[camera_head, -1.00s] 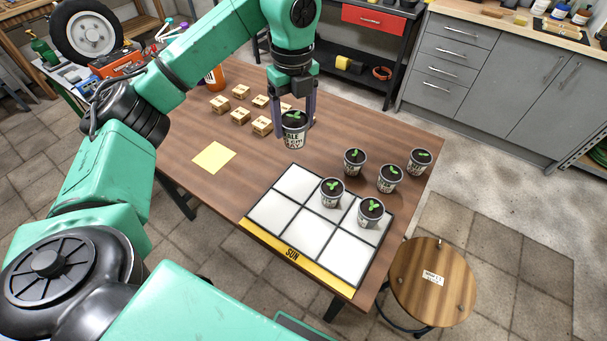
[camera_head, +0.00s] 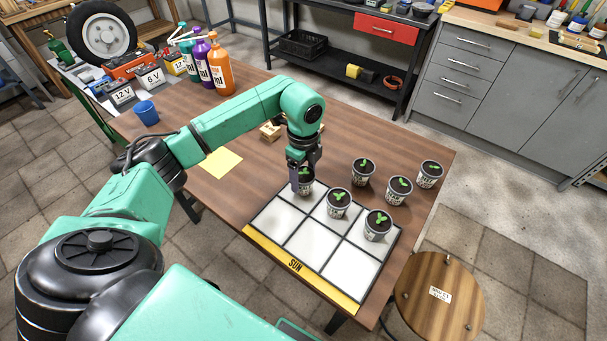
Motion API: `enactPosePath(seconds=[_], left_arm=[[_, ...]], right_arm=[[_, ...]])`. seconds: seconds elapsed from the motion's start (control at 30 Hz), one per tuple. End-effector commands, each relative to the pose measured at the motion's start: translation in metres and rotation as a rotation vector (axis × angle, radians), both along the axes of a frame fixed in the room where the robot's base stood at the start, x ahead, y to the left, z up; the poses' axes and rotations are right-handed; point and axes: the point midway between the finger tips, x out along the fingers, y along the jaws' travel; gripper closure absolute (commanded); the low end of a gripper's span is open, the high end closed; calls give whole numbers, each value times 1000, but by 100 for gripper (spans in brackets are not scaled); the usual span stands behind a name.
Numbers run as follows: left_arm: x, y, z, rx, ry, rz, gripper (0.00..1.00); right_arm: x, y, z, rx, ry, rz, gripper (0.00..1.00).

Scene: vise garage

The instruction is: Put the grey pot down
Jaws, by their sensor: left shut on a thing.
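My left gripper (camera_head: 304,176) is shut on a grey pot (camera_head: 306,188) with a small green seedling. The pot is upright at the far left cell of the white grid mat (camera_head: 287,236); I cannot tell whether its base touches the mat. Two similar grey pots stand on the mat, one in the far row's middle (camera_head: 338,203) and one toward the right (camera_head: 377,226). Three more pots stand on the table behind the mat, at the back (camera_head: 362,171), at the right (camera_head: 398,190) and at the far right (camera_head: 429,174). My right gripper is not in view.
The brown table (camera_head: 245,185) has a yellow note (camera_head: 220,163) at left and a wooden block (camera_head: 270,131) partly behind my arm. The mat's near cells are empty.

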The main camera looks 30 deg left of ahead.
Motion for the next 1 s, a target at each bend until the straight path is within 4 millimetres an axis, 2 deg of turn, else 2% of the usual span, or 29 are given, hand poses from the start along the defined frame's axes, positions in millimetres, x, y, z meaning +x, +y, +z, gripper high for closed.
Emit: enactPosePath(seconds=[0.1, 0.37, 0.4, 0.43, 0.47, 0.77, 0.87, 1.0], left_arm=[[0, 0, -9, 1, -2, -1, 86], [0, 0, -12, 1, -2, -1, 86], [0, 0, -12, 1, -1, -1, 17], [0, 0, -12, 1, -1, -1, 5], [0, 0, -11, 1, -1, -1, 0], [1, 0, -5, 1, -3, -1, 0], [1, 0, 12, 0, -6, 0, 0], [2, 0, 51, 0, -9, 0, 0]], right_arm=[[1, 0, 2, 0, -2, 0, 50], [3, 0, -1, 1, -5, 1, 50], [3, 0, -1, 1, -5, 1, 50], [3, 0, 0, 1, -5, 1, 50], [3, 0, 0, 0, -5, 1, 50], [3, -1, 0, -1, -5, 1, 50], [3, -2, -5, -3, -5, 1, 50], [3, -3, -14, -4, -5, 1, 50]])
